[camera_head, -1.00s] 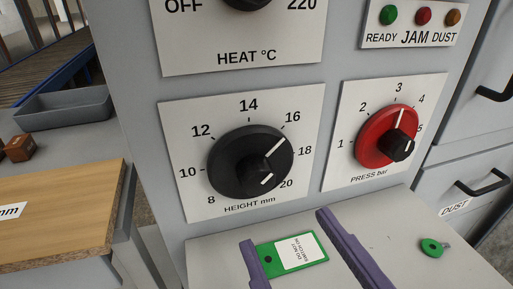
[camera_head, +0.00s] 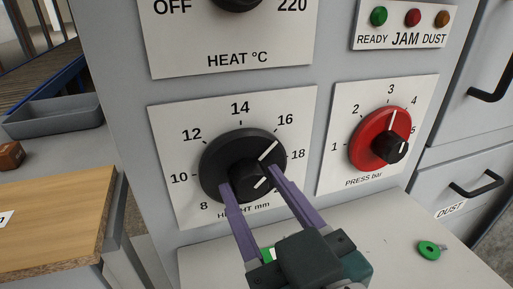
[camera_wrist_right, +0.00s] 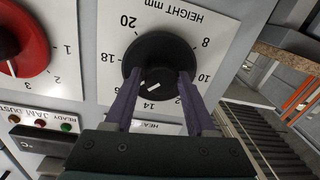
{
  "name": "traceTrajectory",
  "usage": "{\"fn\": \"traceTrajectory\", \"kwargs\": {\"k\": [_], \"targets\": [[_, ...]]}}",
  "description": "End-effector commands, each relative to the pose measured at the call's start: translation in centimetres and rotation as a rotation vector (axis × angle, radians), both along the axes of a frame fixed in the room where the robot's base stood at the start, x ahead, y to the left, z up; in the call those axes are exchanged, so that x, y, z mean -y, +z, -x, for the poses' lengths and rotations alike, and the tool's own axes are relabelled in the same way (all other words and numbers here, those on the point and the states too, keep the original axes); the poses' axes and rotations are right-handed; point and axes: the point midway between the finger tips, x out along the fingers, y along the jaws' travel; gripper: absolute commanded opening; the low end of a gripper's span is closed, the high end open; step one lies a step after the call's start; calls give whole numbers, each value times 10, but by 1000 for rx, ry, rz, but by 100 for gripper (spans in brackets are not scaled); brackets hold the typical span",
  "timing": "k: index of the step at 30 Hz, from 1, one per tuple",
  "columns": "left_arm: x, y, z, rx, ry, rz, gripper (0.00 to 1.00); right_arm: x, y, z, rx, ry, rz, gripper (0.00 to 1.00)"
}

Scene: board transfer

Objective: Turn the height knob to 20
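The height knob (camera_head: 222,160) is a large black dial on a white plate marked 8 to 20. Its white line points between 16 and 18. A smaller black hub with its own white mark sticks out in front. My right gripper (camera_head: 248,178) has its two purple fingers apart, one on each side of this hub. The knob also shows upside down in the right wrist view (camera_wrist_right: 158,46), with the gripper's fingers (camera_wrist_right: 159,76) straddling the hub. Whether the fingers touch it I cannot tell. The 20 mark is hidden in the head view. My left gripper is not in view.
The red press knob (camera_head: 368,150) sits to the right, the heat plate (camera_head: 235,40) above. Indicator lamps (camera_head: 412,17) are at upper right. A green ring-shaped item (camera_head: 429,248) lies on the ledge (camera_head: 395,235). A wooden board (camera_head: 60,215) and grey tray (camera_head: 52,115) are left.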

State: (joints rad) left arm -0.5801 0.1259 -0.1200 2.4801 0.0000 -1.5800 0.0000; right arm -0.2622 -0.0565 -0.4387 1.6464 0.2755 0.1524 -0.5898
Motion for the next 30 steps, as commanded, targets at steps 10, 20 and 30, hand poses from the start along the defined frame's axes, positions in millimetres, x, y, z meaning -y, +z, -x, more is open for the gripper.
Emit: {"fn": "traceTrajectory", "kwargs": {"k": [10,20,30], "targets": [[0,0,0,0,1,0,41,0,0,0,0,0,0,15],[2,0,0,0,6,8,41,0,0,0,0,0,-3,0],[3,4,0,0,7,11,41,0,1,0,-38,0,-118,0]]}}
